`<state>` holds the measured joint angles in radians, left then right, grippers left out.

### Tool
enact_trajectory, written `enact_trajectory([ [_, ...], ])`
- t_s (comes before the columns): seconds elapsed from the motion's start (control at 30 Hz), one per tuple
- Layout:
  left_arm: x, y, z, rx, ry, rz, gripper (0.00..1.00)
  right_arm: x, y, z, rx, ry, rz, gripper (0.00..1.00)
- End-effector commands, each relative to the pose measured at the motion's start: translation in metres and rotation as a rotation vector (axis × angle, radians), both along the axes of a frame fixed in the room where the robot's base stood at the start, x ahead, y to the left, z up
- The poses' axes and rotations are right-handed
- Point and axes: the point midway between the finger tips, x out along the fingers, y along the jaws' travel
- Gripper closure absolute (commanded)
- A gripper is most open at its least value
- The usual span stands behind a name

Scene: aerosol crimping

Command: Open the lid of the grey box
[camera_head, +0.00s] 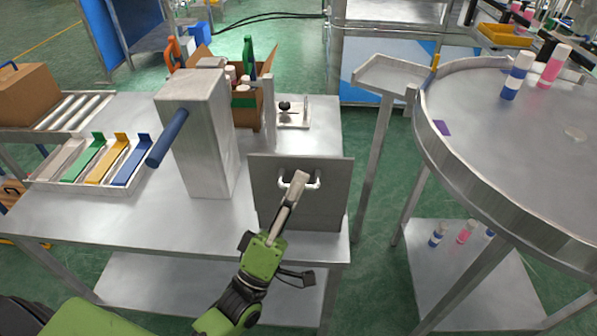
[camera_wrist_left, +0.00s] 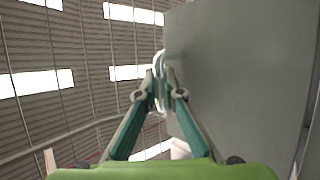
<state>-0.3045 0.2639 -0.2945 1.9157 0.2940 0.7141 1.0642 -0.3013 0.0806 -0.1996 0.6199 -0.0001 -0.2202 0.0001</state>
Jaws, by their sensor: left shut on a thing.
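The grey box's lid (camera_head: 270,200) shows as a flat grey panel at the front right of the steel table, standing about upright and facing me. A silver bar handle (camera_head: 316,184) is on its upper middle. The lid also fills the right of the left wrist view (camera_wrist_left: 240,70), with the handle (camera_wrist_left: 172,53) at its left edge. My left gripper (camera_head: 298,178) reaches up from below, its fingers closed around the handle; the fingertips also show in the left wrist view (camera_wrist_left: 164,88). The rest of the box is hidden behind the panel. My right gripper is not in view.
A tall grey block with a blue bar (camera_head: 167,138) stands left of the lid. A tray (camera_head: 67,184) of coloured strips lies further left. A cardboard box (camera_head: 247,117) with bottles stands behind. A round steel table (camera_head: 480,110) is at right, beyond a floor gap.

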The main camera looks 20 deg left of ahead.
Motion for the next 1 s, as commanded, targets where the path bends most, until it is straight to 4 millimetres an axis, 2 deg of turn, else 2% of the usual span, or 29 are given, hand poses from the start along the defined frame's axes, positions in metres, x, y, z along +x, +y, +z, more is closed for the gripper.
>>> enact_trajectory([
  [0.1,-0.010,-0.003,-0.004,-0.003,0.002,-0.002,1.00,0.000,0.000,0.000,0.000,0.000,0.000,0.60],
  [0.4,-0.023,-0.007,-0.010,-0.002,0.002,-0.002,1.00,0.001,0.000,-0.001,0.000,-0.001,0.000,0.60],
  [0.93,-0.025,-0.008,-0.012,-0.002,0.002,-0.002,1.00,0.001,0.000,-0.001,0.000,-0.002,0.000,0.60],
  [1.0,-0.025,-0.008,-0.012,-0.002,0.002,-0.002,0.79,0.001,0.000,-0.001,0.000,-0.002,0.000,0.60],
])
